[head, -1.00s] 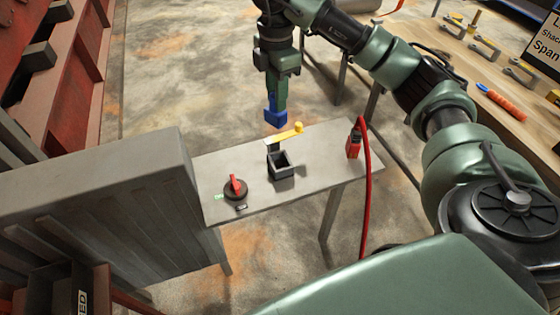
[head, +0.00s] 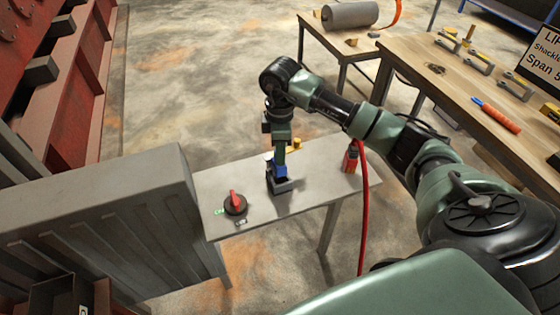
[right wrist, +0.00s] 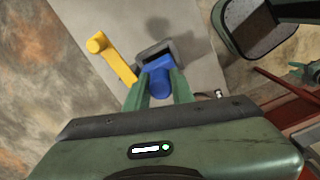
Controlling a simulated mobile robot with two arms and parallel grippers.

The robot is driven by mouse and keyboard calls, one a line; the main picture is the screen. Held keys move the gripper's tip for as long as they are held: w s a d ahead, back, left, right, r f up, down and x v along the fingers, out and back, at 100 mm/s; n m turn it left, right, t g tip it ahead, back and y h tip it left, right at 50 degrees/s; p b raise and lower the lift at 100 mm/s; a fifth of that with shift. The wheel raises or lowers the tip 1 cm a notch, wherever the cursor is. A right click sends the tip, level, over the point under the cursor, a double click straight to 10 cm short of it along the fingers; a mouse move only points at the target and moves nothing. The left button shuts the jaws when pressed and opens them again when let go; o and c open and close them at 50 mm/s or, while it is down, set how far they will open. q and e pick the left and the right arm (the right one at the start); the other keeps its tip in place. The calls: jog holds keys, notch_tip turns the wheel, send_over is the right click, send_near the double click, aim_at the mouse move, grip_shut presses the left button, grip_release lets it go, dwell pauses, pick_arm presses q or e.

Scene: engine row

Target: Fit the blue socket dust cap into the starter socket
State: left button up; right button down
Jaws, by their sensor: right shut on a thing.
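The blue dust cap (head: 279,171) is between the fingers of my right gripper (head: 279,160), which is shut on it and points down. The starter socket (head: 281,187) is a dark square box on the grey shelf, directly below the cap. In the right wrist view the blue cap (right wrist: 158,78) covers the near part of the socket (right wrist: 155,48); some dark opening shows beyond it. I cannot tell whether the cap has entered. The fingers hide part of it. My left gripper is not in view.
A yellow lever (right wrist: 112,60) stands beside the socket. A red rotary switch (head: 235,203) is left on the grey shelf (head: 315,175). A red plug (head: 351,158) with a red cable (head: 367,210) is at right. A ribbed grey housing (head: 110,215) borders the shelf's left end.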

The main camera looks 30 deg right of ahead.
notch_tip(320, 180, down, 5)
jog(key=shift+r+p, duration=0.1)
jog(key=shift+p, duration=0.45)
jog(key=shift+f, duration=0.3)
jog(key=shift+f, duration=0.2)
jog(key=c, duration=1.2)
grip_release()
jog(key=shift+r, duration=0.2)
notch_tip(320, 180, up, 12)
jog(key=p, duration=0.9)
